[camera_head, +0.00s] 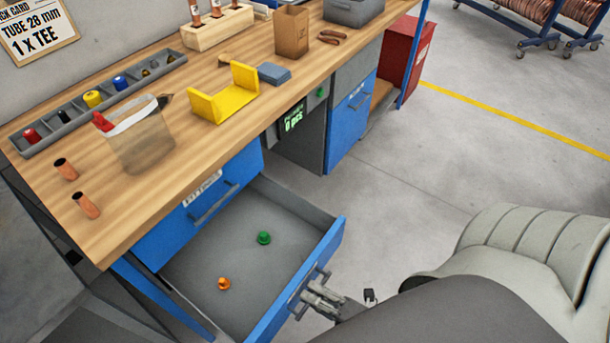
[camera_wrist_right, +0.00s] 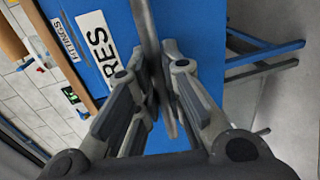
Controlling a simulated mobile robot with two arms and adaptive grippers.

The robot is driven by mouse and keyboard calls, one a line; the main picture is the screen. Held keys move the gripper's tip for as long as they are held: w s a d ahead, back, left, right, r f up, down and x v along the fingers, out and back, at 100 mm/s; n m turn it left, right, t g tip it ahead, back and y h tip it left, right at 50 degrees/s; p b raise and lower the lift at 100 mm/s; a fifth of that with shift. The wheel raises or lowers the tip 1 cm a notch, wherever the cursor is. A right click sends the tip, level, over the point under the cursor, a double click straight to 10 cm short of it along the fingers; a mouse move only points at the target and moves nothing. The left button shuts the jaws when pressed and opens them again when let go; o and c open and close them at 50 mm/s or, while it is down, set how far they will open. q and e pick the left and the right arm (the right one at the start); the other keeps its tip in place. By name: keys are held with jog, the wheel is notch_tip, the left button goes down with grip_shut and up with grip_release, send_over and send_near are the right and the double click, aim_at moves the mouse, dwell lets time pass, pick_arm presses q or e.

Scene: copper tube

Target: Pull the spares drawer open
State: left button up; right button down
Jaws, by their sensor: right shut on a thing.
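The spares drawer (camera_head: 205,262) is pulled well out from under the workbench, with its grey inside showing. An orange part (camera_head: 224,284) and a green part (camera_head: 264,238) lie apart on its floor. My right gripper (camera_head: 318,297) is at the outer side of the blue drawer front (camera_head: 335,240). In the right wrist view its fingers (camera_wrist_right: 160,95) are closed around the grey bar handle (camera_wrist_right: 148,35), beside a white label partly reading "RES" (camera_wrist_right: 100,38). The left gripper is not in view.
The wooden bench top (camera_head: 110,215) holds copper tube pieces (camera_head: 86,205), a clear bag (camera_head: 140,140), a yellow bracket (camera_head: 225,98) and a grey parts tray (camera_head: 70,128). A shut blue drawer (camera_head: 225,185) sits above the open one.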

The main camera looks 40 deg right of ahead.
jog(key=shift+s, duration=0.1)
jog(key=c, duration=1.5)
grip_release()
jog(key=shift+s+d, duration=0.1)
jog(key=v, duration=1.1)
jog(key=shift+s+d+r, duration=0.1)
jog(key=shift+s, duration=0.3)
